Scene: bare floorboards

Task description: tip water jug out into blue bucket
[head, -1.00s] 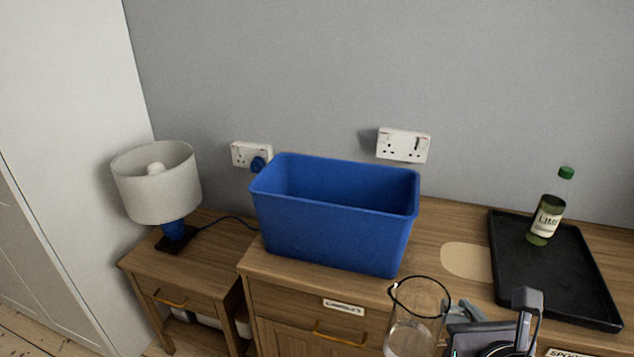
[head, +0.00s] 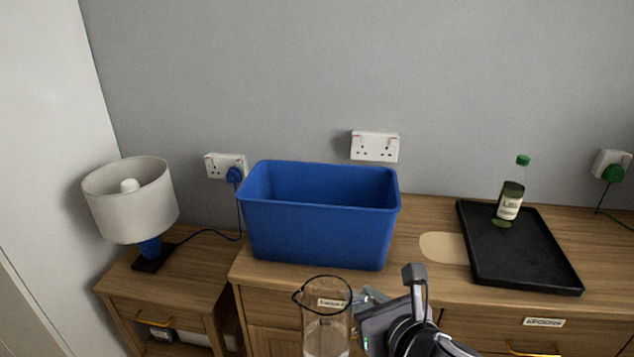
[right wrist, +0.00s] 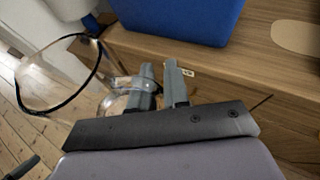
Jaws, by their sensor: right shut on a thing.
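The blue bucket (head: 318,232) is a rectangular open tub standing on the wooden cabinet top near its left end. The water jug (head: 326,325) is clear with a dark rim and is upright in front of the cabinet, below and in front of the bucket. Its lower part is cut off by the picture edge. My right gripper (head: 372,300) is shut on the jug's handle, at the jug's right side. In the right wrist view the gripper's fingers (right wrist: 162,88) close on the handle, with the jug (right wrist: 65,75) to the left and the bucket behind.
A black tray (head: 530,265) with a green-capped bottle (head: 510,203) stands to the right on the cabinet top (head: 290,275). A lamp (head: 132,205) stands on a lower side table to the left. A pale oval patch (head: 442,247) lies between bucket and tray.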

